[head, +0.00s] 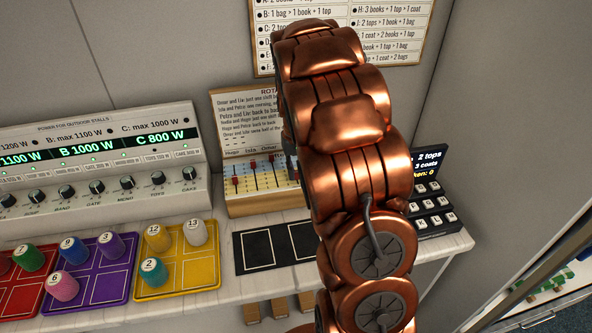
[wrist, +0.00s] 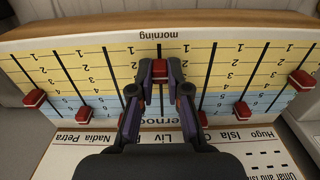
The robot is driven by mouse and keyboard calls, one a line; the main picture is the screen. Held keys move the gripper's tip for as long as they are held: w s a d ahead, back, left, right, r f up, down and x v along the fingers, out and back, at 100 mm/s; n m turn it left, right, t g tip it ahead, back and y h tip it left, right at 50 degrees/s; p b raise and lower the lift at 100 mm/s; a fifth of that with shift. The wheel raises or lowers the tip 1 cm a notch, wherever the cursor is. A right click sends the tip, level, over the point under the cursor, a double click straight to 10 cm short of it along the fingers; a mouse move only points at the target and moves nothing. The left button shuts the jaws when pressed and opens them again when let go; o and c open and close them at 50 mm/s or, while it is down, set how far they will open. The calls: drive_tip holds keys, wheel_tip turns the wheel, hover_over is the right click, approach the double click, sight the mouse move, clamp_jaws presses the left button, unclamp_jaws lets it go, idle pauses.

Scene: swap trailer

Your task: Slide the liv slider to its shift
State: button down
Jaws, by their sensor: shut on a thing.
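The liv slider is a small red knob (wrist: 160,72) on the slot above the upside-down word Liv in the wrist view. My gripper (wrist: 160,68) is shut on it, one fingertip on each side. The knob stands in the yellow morning part, around row 2 or 3; the fingers hide the exact line. The slider board (wrist: 110,68) has yellow rows above blue rows in this view. In the head view the board (head: 237,207) stands on the shelf, its right part and my gripper hidden behind my copper arm.
Other red sliders flank it: the Petra one (wrist: 34,97), the Nadia one (wrist: 85,114), one just right of my gripper (wrist: 203,118), the Isla one (wrist: 243,108) and the Hugo one (wrist: 301,80). A keypad (head: 430,205) stands right of my arm; coloured trays (head: 130,290) lie left.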

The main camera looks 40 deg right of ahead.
drive_tip(key=shift+w+d+b, duration=0.3)
drive_tip(key=shift+w+d, duration=0.05)
drive_tip(key=shift+w, duration=0.5)
drive_tip(key=shift+w+d+b, duration=0.3)
drive_tip(key=shift+w, duration=0.5)
drive_tip(key=shift+w+d+b, duration=0.3)
drive_tip(key=shift+w+d, duration=0.05)
drive_tip(key=shift+w, duration=0.5)
drive_tip(key=c, duration=1.1)
unclamp_jaws()
wheel_tip(320, 180, up, 12)
